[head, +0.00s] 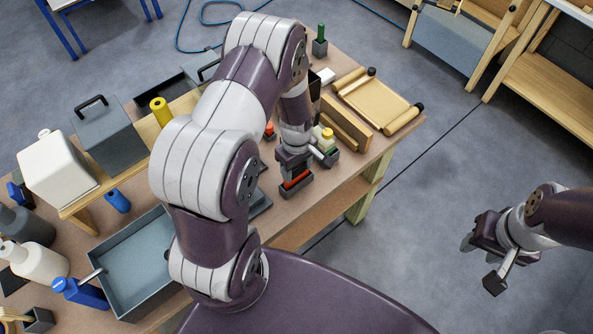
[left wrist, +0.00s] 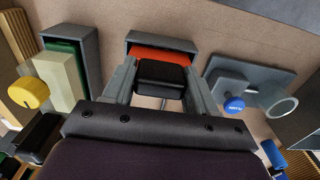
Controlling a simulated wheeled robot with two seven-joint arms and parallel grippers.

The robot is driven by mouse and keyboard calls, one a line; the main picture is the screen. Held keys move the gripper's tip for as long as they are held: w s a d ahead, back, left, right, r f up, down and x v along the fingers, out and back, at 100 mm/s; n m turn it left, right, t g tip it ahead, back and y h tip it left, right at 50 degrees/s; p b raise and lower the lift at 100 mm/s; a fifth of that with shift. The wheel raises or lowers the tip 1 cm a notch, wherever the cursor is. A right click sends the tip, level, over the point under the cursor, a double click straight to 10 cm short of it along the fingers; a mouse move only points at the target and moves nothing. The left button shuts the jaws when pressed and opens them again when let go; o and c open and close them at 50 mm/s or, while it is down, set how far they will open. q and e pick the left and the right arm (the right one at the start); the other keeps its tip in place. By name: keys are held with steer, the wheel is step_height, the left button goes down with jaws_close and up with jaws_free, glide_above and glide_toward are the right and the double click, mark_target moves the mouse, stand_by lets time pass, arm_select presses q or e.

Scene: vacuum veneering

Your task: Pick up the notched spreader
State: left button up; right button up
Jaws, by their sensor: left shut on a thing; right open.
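The notched spreader, a red piece (head: 296,180) with a black handle, stands in a dark grey holder (head: 297,190) near the table's right front edge. In the left wrist view, its black handle (left wrist: 161,76) sits between the two fingers, with the red part (left wrist: 163,55) behind it inside the grey holder (left wrist: 163,38). Its teeth are hidden. My left gripper (head: 294,167) is shut on the handle from above. The red part still sits within the holder walls. My right gripper (head: 482,264) is open and empty, off the table at the right, above the floor.
A holder with a yellow-capped item (head: 327,137) stands close behind my left gripper. Wooden boards (head: 346,122) and a tan roll (head: 375,104) lie behind it. A grey tray (head: 143,262) and bottles (head: 34,262) stand at left. My left arm hides the table's middle.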

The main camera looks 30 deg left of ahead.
arm_select(q)
steer(key=s+d+r+b, duration=0.3)
steer(key=s+d+r, duration=0.3)
steer(key=d+r, duration=0.3)
steer(key=shift+d+r, duration=0.2)
steer(key=shift+d, duration=0.3)
